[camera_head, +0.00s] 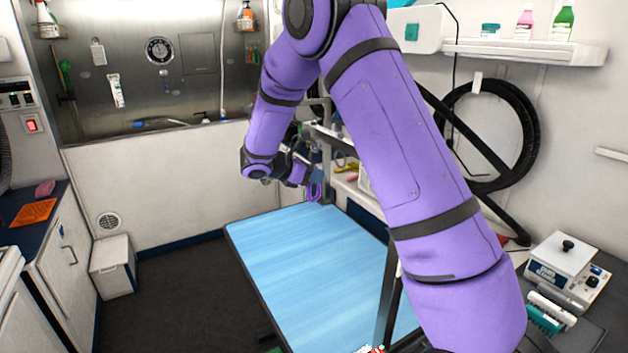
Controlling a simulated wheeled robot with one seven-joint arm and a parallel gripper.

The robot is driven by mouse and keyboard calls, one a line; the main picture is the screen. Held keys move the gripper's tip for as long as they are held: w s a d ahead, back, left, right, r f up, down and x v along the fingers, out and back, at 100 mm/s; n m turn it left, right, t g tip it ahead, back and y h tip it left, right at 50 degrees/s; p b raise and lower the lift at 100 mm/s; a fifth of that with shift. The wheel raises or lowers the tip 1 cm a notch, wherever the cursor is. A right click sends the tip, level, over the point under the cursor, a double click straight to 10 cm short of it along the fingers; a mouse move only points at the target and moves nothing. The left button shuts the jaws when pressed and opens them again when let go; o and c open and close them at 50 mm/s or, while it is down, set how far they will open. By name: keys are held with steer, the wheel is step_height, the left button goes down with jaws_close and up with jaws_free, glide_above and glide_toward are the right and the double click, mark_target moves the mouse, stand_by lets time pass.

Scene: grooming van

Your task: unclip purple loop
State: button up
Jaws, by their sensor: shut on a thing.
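The purple loop (314,191) hangs small in the head view, near the upright post at the far end of the blue grooming table (290,262). My gripper (308,178) reaches it from the left and is shut on the loop's upper part. The fingers and the clip are too small and dark to make out. I cannot tell whether the loop is still joined to the post or its crossbar.
My arm hides much of the right side of the table. A shelf with bottles (525,48), a coiled black hose (497,135) and a white device (562,262) are at the right. The tabletop's visible part is clear. Dark floor lies open at the left.

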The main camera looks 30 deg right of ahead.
steer(key=shift+r, duration=0.95)
steer(key=shift+a, duration=0.15)
steer(key=shift+a, duration=2.1)
steer(key=shift+a, duration=0.1)
steer(key=shift+f+v, duration=0.15)
steer(key=shift+v, duration=0.8)
steer(key=shift+f+v, duration=0.15)
steer(key=shift+v, duration=0.85)
steer(key=shift+a, duration=0.1)
